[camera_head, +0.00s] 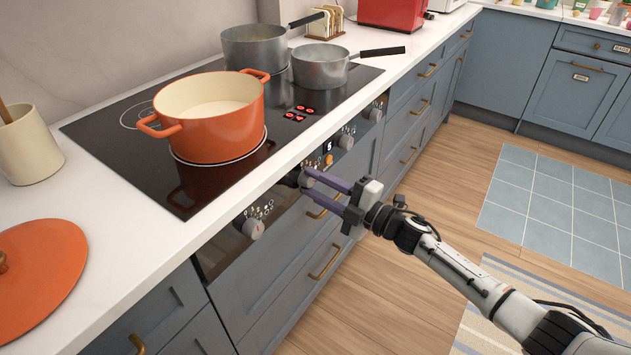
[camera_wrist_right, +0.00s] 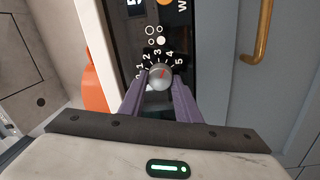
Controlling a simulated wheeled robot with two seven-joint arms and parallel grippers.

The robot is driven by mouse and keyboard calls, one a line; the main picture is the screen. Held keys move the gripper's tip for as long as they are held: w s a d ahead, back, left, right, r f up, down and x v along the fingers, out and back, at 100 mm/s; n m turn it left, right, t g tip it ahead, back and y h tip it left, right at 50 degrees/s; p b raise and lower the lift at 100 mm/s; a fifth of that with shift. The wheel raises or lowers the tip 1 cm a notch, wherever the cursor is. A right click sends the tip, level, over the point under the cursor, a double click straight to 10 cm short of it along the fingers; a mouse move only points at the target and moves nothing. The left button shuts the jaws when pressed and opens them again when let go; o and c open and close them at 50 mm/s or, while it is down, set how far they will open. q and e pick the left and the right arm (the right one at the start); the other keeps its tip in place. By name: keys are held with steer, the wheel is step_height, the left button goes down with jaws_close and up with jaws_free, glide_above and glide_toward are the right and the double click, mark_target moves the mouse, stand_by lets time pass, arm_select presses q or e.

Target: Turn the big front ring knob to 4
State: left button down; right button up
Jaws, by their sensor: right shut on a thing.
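My right gripper (camera_head: 307,179) reaches in from the right to the oven's control panel. Its two purple fingers are shut on a round grey knob, one on each side. In the right wrist view the knob (camera_wrist_right: 160,77) sits between the fingertips (camera_wrist_right: 160,86). White numbers arc above it, from low ones at the left to 5 at the right. A small red mark on the knob's face points up and slightly right, roughly towards 4; the exact setting is hard to read. In the head view the fingers hide most of this knob. My left gripper is not in view.
Other knobs on the panel are at the left (camera_head: 253,229) and right (camera_head: 346,142). Above, an orange pot (camera_head: 215,128) and two grey pans (camera_head: 320,66) stand on the black hob (camera_head: 188,192). An orange lid (camera_head: 36,275) lies on the counter. Drawer handles (camera_head: 325,262) stick out below.

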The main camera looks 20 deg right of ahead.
stand_by(0.5)
steer(key=o, duration=1.1)
steer(key=shift+c, duration=0.2)
steer(key=v, duration=1)
steer(key=shift+s+d, duration=0.1)
